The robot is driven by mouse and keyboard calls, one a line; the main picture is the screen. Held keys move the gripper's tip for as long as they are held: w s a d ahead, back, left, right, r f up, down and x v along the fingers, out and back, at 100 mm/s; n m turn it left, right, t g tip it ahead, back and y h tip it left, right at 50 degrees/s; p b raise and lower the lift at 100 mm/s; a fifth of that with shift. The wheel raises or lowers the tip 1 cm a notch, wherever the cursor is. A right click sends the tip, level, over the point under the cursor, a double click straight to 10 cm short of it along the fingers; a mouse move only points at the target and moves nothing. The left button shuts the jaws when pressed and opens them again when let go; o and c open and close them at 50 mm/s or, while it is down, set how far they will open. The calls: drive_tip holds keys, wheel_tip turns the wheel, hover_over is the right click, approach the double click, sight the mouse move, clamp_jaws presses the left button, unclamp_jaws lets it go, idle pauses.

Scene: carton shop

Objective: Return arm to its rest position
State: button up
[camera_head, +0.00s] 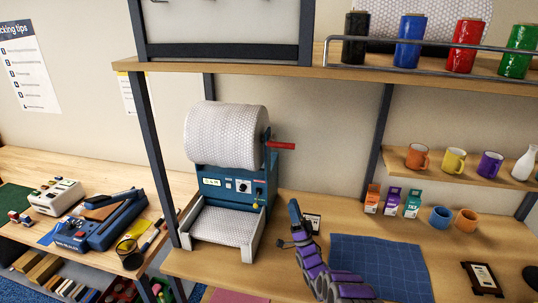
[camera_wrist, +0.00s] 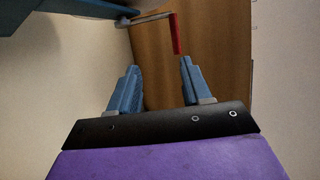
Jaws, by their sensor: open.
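My purple arm rises from the bottom of the head view, and my gripper (camera_head: 295,204) is at its upper end, pointing up in front of the dispenser's right side. In the wrist view my gripper (camera_wrist: 160,67) shows two blue fingers standing apart with nothing between them. Beyond the fingertips is a red crank handle (camera_wrist: 176,34) on a grey rod, apart from them. The same red handle (camera_head: 281,145) sticks out from the right of the bubble-wrap roll (camera_head: 226,135) in the head view, above my gripper.
A blue dispenser (camera_head: 230,185) stands left of my arm. A blue mat (camera_head: 380,268) lies to its right, with small boxes (camera_head: 391,201) and mugs (camera_head: 440,218) behind. A wooden shelf (camera_head: 330,72) overhangs the bench, and a dark post (camera_head: 160,160) stands at left.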

drive_tip(key=w+d+r+g+h+b, duration=0.2)
drive_tip(key=w+d+r+g+h, duration=0.2)
drive_tip(key=w+r+g+h, duration=0.65)
drive_tip(key=s+d+g+h+b, duration=0.2)
drive_tip(key=s+g+h, duration=0.3)
drive_tip(key=s, duration=1.3)
drive_tip(key=s+a+f+n+g, duration=0.1)
drive_tip(key=s+g, duration=0.3)
drive_tip(key=s, duration=1.3)
drive_tip(key=s+a+f+n+g+y+b, duration=0.1)
drive_tip(key=s+a+g, duration=0.3)
drive_tip(key=s, duration=1.4)
drive_tip(key=s+a+f+n+g+y+b, duration=0.1)
drive_tip(key=s+a+f+n+g, duration=0.1)
drive_tip(key=s, duration=1.5)
drive_tip(key=shift+s+a+f+g, duration=0.2)
drive_tip(key=shift+a+g, duration=0.5)
drive_tip(key=shift+g, duration=0.55)
